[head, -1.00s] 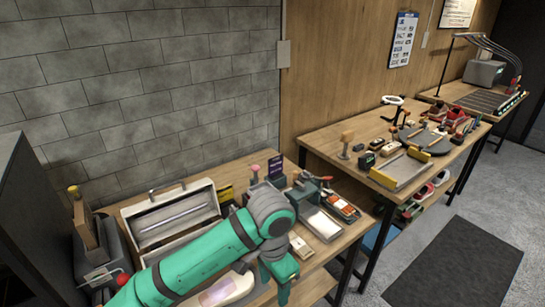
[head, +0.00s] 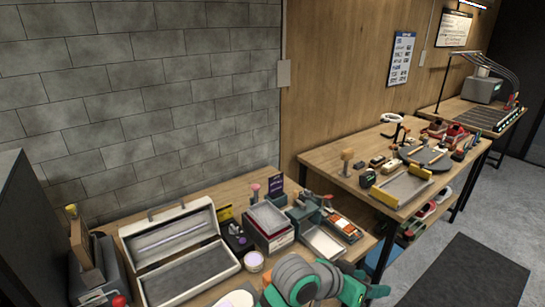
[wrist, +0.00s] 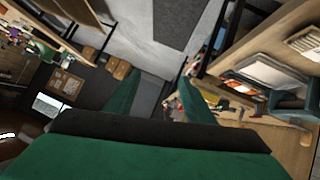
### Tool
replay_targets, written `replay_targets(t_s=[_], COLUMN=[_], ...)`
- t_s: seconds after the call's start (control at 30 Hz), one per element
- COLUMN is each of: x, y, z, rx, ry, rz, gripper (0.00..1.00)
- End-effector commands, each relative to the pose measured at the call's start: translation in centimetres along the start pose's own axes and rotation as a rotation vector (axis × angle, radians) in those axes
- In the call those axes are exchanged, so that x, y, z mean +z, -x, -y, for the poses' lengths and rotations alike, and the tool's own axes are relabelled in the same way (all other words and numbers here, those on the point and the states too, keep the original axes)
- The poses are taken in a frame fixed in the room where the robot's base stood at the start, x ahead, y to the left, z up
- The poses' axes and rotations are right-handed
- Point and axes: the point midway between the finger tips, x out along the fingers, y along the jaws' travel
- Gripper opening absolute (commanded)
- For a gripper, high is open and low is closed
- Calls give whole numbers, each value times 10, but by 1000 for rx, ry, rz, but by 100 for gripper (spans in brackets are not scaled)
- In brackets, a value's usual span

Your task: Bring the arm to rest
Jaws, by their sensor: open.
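My green and grey arm (head: 296,279) is folded low at the bottom edge of the head view, in front of the near workbench. My gripper (head: 368,283) is at the bottom right of the arm, beyond the bench's front edge in the picture. In the wrist view the two green fingers of my gripper (wrist: 160,95) stand wide apart with nothing between them. Most of my arm is cut off by the lower picture edge.
The near bench bears an open metal toolbox (head: 180,250), a box with a grey tray (head: 268,222), a small round jar (head: 253,261) and a metal tray (head: 322,243). A second bench (head: 330,160) stands further right. A dark mat (head: 465,275) lies on the floor.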

Motion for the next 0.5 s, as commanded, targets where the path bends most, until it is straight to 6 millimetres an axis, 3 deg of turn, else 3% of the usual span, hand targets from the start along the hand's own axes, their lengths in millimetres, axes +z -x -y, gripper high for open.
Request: replay_targets(t_s=[0.23,0.5], x=[-28,-26], y=[-15,-14], z=[-14,-8], rx=[23,-28], ry=[133,296], rz=[-291,-543], gripper=[49,49])
